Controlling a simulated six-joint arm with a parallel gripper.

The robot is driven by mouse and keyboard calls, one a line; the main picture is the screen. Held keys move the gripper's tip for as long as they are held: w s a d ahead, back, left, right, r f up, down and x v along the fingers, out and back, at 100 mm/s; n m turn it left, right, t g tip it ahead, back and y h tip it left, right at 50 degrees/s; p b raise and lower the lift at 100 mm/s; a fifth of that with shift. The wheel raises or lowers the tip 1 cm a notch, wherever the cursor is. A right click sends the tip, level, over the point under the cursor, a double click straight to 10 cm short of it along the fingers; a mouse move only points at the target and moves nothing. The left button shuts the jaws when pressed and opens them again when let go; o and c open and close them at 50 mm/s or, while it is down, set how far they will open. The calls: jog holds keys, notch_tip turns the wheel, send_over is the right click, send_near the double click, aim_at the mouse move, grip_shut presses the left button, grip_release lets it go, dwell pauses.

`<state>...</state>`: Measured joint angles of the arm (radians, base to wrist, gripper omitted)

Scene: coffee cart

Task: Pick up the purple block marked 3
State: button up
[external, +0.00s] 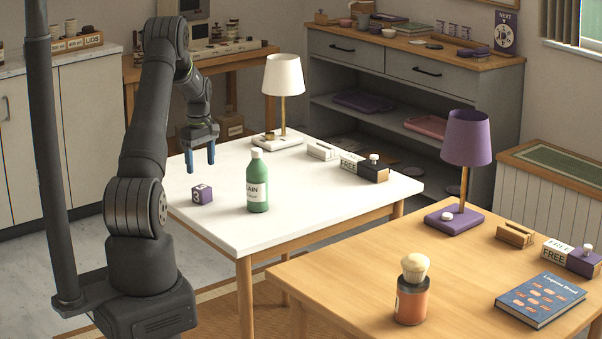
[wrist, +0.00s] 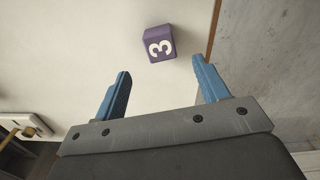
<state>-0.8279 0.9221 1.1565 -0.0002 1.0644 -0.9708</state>
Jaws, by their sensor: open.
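The purple block marked 3 (external: 202,194) sits on the white table, near its left edge, in the external view. In the wrist view the purple block (wrist: 159,43) lies ahead of the fingertips, roughly midway between them, with a white 3 on the face I see. My gripper (external: 201,160) is open and empty. It hangs above the table with its blue fingers pointing down, apart from the block. The fingers of my gripper (wrist: 160,75) are spread wide in the wrist view.
A green bottle (external: 257,185) stands on the white table (external: 300,215) right of the block. The table edge (wrist: 213,35) runs close to the block's right side.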

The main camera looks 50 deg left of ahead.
aim_at(202, 187)
notch_tip(202, 187, down, 9)
jog(key=shift+f, duration=0.1)
jog(key=c, duration=1.1)
